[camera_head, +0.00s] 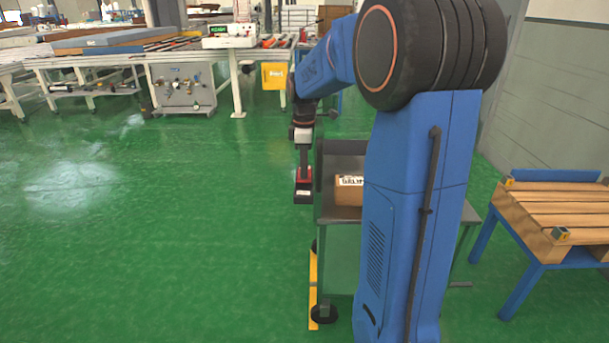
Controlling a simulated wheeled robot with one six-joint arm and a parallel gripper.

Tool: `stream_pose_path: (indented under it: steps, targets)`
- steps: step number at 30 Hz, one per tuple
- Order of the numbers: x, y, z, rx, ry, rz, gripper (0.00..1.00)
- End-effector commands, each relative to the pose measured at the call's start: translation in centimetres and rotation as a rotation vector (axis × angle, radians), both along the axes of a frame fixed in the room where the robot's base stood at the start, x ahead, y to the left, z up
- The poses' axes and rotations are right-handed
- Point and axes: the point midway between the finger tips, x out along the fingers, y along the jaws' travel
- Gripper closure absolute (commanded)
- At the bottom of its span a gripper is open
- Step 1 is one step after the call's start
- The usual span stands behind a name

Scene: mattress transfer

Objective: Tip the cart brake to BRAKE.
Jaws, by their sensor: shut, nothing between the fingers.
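The cart (338,232) is a grey-green wheeled frame standing in the middle right, partly hidden behind my blue arm column. My gripper (304,172) points down just left of the cart's top, with its fingers shut. A red piece and a dark block with a small white label (303,194) show at its lower end. I cannot tell whether these belong to the gripper or to the cart's brake. No BRAKE marking is readable, and the brake's position cannot be made out.
A brown labelled box (348,191) sits on the cart. A yellow strip (313,280) runs low along its left side, near a black wheel (323,314). A slatted wooden pallet on a blue stand (555,215) is at right. Conveyor tables (190,50) stand behind. The green floor at left is clear.

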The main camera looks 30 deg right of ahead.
Motion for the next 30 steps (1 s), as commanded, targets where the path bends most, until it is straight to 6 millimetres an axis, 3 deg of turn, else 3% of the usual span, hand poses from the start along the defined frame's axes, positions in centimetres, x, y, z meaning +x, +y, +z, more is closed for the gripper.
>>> stream_pose_path:
  steps: [30]
  targets:
    - [0.0,0.0,-1.0,0.0,0.0,0.0,1.0]
